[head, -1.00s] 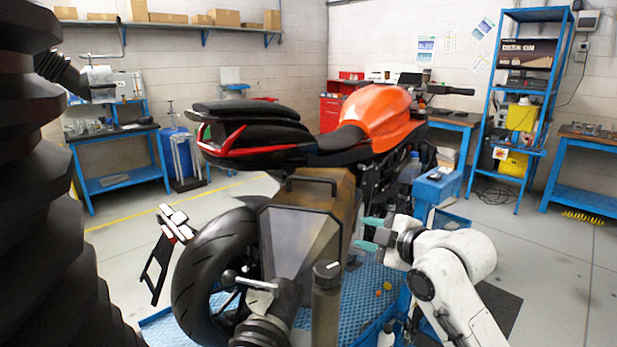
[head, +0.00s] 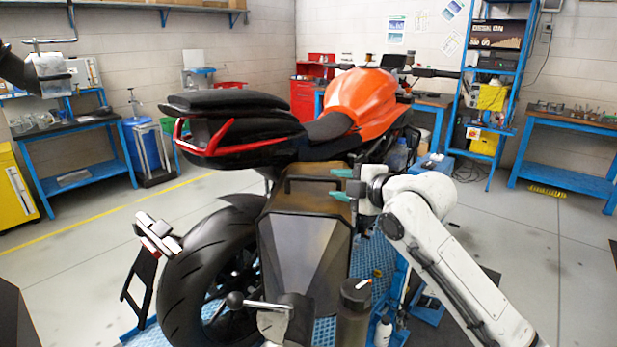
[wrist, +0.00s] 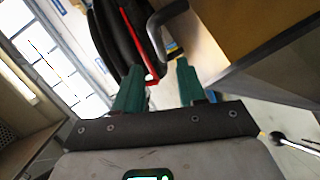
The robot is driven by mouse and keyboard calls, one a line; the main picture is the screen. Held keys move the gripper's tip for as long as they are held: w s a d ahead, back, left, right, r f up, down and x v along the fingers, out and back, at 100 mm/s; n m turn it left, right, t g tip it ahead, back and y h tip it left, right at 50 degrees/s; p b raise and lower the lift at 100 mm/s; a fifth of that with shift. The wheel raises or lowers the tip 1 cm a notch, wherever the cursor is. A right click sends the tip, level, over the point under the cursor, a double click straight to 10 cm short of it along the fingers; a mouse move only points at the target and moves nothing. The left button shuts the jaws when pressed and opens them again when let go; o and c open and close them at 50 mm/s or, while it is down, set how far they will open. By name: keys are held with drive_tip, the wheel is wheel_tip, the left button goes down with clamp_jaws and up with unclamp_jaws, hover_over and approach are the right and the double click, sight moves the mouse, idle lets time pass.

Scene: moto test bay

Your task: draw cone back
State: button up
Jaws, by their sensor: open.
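I cannot make out a cone in either view. My gripper (head: 337,184) is open, with its two green fingers pointing left at the upper right side of a brown, faceted metal case (head: 300,245). The case stands beside the rear of an orange and black motorcycle (head: 365,95) and has a dark handle (head: 312,180) on top. In the wrist view, my gripper (wrist: 160,82) has a gap between the fingers and nothing held there. The case (wrist: 250,25) and its grey handle (wrist: 170,14) lie just beyond the fingers. Whether a finger touches the case is unclear.
The rear wheel (head: 205,275) and a tilted plate holder (head: 140,280) stick out at left. A dark cylinder (head: 354,310) stands before the case. Blue benches (head: 570,150) and a blue shelf rack (head: 495,70) stand behind. The grey floor (head: 520,235) at right is mostly clear.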

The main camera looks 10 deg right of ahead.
sight(316, 180)
drive_tip(key=p+x, duration=0.2)
drive_tip(key=x, duration=0.8)
drive_tip(key=shift+c, duration=0.4)
clamp_jaws()
